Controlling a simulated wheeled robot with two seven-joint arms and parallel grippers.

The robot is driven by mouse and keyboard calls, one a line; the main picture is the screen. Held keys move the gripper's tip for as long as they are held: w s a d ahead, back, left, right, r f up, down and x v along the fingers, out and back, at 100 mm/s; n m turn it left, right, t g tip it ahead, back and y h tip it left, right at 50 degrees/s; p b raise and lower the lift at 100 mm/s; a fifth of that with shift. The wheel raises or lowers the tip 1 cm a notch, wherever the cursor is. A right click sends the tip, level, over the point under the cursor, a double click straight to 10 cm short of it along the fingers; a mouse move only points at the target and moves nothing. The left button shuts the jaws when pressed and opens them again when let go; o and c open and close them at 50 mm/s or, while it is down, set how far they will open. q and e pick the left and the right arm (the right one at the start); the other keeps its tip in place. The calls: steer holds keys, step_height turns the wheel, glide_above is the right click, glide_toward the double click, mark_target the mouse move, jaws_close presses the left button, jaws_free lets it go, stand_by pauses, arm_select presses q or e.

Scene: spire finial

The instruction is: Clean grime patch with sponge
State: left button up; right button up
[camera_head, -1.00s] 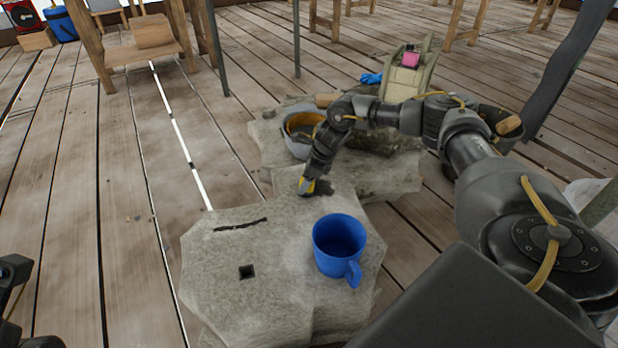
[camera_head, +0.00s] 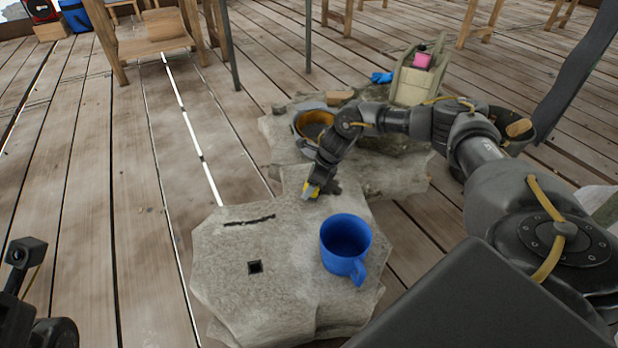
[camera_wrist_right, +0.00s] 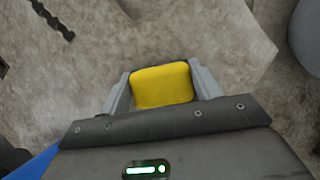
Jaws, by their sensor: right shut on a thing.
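My right gripper (camera_head: 310,191) is shut on a yellow sponge (camera_wrist_right: 162,85), which sits between the two grey fingers in the right wrist view. In the head view it is low over the pale stone slab (camera_head: 225,262), near its far edge. I cannot tell whether the sponge touches the stone.
A blue mug (camera_head: 345,246) stands on the slab, nearer than the gripper.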

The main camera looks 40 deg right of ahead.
steer(key=shift+s+a+r, duration=0.1)
steer(key=shift+s+a, duration=0.05)
steer(key=shift+s, duration=0.25)
steer(key=shift+s+d, duration=0.25)
steer(key=shift+d, duration=0.45)
steer(key=shift+s+d, duration=0.25)
steer(key=shift+d, duration=0.45)
steer(key=shift+d, duration=0.15)
steer(key=shift+s+d, duration=0.3)
steer(key=shift+d, duration=0.35)
steer(key=shift+s+d, duration=0.3)
steer(key=shift+d, duration=0.35)
steer(key=shift+d, duration=0.1)
steer(key=shift+s+d+p, duration=0.15)
steer(key=shift+s+d, duration=0.15)
steer(key=shift+d, duration=0.4)
steer(key=shift+s+d+p, duration=0.15)
steer(key=shift+s+d, duration=0.1)
steer(key=shift+d, duration=0.4)
